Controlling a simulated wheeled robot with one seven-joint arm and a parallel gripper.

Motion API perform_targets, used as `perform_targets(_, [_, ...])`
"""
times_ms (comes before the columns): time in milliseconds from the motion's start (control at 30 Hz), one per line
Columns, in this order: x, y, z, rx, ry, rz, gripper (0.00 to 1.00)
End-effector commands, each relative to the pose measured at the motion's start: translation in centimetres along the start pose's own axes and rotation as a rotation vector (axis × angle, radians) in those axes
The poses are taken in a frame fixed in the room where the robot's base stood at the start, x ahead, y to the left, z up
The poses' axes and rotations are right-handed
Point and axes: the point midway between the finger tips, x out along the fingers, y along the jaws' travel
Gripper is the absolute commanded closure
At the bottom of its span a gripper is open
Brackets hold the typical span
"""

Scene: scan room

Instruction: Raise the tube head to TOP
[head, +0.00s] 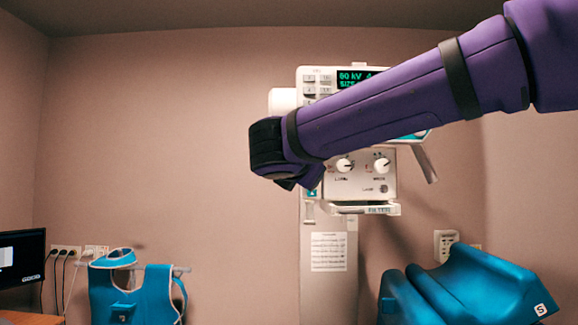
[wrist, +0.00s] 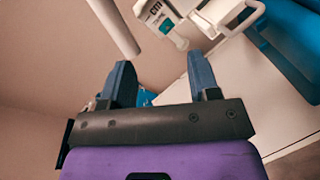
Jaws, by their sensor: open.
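The tube head (head: 360,185) is a white box at the centre of the head view, with a lit green readout (head: 352,79), buttons, two knobs and a "FILTER" tray below. It sits against a pale upright column (head: 328,285). My purple arm crosses in front and hides its middle. A grey handle bar (head: 426,163) sticks out at its right. My gripper (head: 290,183) is at the tube head's left side, with its fingers mostly hidden. In the wrist view my gripper (wrist: 161,75) is open, with nothing between the fingers. I see no TOP mark.
A teal apron (head: 135,292) hangs at the lower left, near a monitor (head: 20,258) on a desk. A large blue padded thing (head: 465,290) stands at the lower right. The wrist view shows a white pole (wrist: 115,25) beyond the fingers. Bare wall lies left of the column.

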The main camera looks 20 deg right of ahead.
Motion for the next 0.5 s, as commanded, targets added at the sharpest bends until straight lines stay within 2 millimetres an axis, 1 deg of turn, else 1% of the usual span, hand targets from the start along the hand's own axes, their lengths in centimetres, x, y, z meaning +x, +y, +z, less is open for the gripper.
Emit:
perform_targets(33, [-0.3,1.7,-0.1,-0.048,-0.026,0.037,0.44])
perform_targets(100, [-0.6,3.2,0.0,-0.1,-0.06,0.073,0.44])
perform_targets(167, [-0.8,4.1,0.1,-0.127,-0.079,0.093,0.44])
perform_targets(267, [-0.6,4.6,0.2,-0.145,-0.093,0.104,0.44])
perform_targets(333, [-0.1,4.7,0.2,-0.147,-0.094,0.104,0.44])
perform_targets(500, [2.4,4.9,0.4,-0.145,-0.093,0.102,0.44])
